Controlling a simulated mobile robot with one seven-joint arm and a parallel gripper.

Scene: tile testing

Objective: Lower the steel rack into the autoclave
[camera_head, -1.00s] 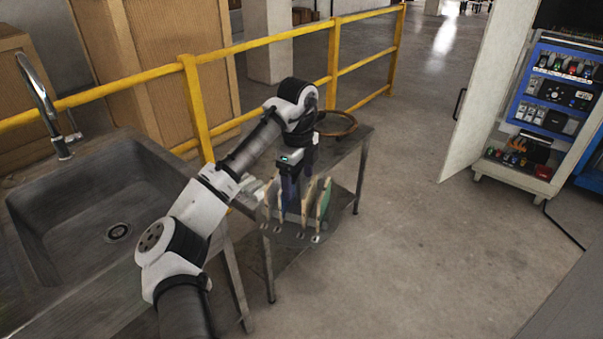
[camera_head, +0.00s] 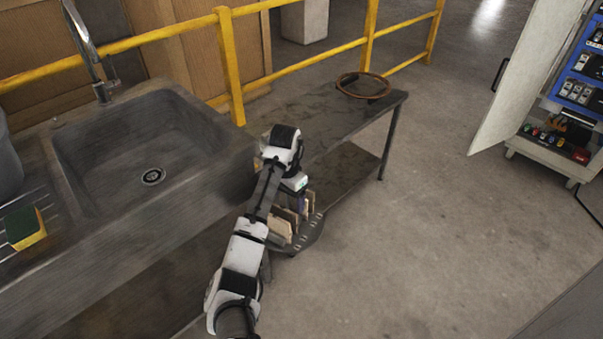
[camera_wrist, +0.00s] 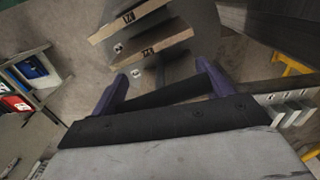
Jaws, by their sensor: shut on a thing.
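The steel rack (camera_head: 312,236) has a dark round base and holds several upright pale tiles. My gripper (camera_head: 303,205) is shut on it from above, and the rack hangs clear of the floor in front of the table and sink. In the wrist view my purple fingers (camera_wrist: 163,86) are at the middle of the rack; its dark base (camera_wrist: 207,22) and two labelled tiles show beyond them. The exact grip point is hidden. I cannot make out the autoclave in any view.
A dark metal table (camera_head: 345,122) with a lower shelf stands behind the rack, a brown ring (camera_head: 362,86) on its top. A stone sink (camera_head: 150,150) is at left, a yellow railing (camera_head: 230,70) behind. An open cabinet (camera_head: 545,150) stands right. The floor between is clear.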

